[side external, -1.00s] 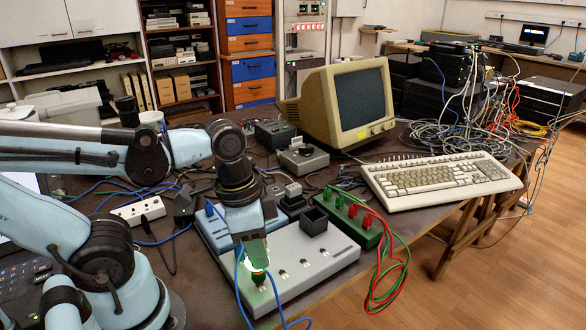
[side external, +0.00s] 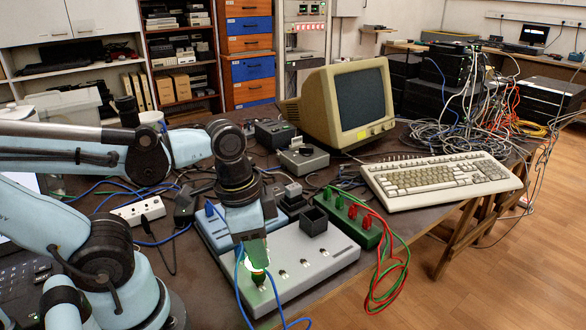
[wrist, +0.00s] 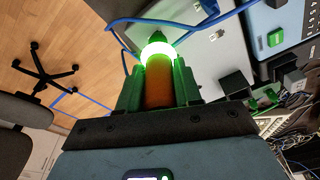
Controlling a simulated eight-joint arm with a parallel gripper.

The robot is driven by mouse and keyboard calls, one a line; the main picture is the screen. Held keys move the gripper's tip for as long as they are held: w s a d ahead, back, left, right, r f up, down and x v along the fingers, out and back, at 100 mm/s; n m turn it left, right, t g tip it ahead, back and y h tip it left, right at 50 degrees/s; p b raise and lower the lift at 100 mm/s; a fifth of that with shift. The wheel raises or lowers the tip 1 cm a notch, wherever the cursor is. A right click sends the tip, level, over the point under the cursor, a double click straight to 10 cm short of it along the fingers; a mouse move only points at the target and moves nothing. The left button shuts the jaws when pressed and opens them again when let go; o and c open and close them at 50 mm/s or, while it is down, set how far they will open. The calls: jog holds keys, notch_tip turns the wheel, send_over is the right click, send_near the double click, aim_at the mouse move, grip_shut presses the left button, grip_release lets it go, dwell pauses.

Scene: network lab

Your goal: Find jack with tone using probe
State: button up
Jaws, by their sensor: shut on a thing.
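My gripper (side external: 257,264) points down over the near left end of a grey panel (side external: 318,262) with a row of small jacks (side external: 283,273). It is shut on the probe, which has an orange body (wrist: 158,84) and a glowing white-green ring with a green tip in the wrist view. In the side view the probe's lit part (side external: 259,265) is between the fingers, and its tip is at or just above the nearest jack. I cannot tell whether it touches. A black open-topped square holder (side external: 313,222) stands on the panel's far part.
A blue box (side external: 214,232) with blue leads adjoins the panel on the left. A green terminal box (side external: 345,217) with red and green leads stands behind it. A keyboard (side external: 440,182) and monitor (side external: 345,105) are farther back. Blue cable loops hang beside the gripper.

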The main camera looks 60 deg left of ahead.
dwell(0.6)
jog(key=n, duration=0.4)
jog(key=shift+y, duration=0.4)
jog(key=n, duration=0.4)
dwell(0.9)
jog(key=m, duration=0.6)
jog(key=m+h, duration=0.1)
jog(key=m, duration=0.9)
jog(key=shift+g+h, duration=0.3)
jog(key=shift+g, duration=0.1)
dwell(0.6)
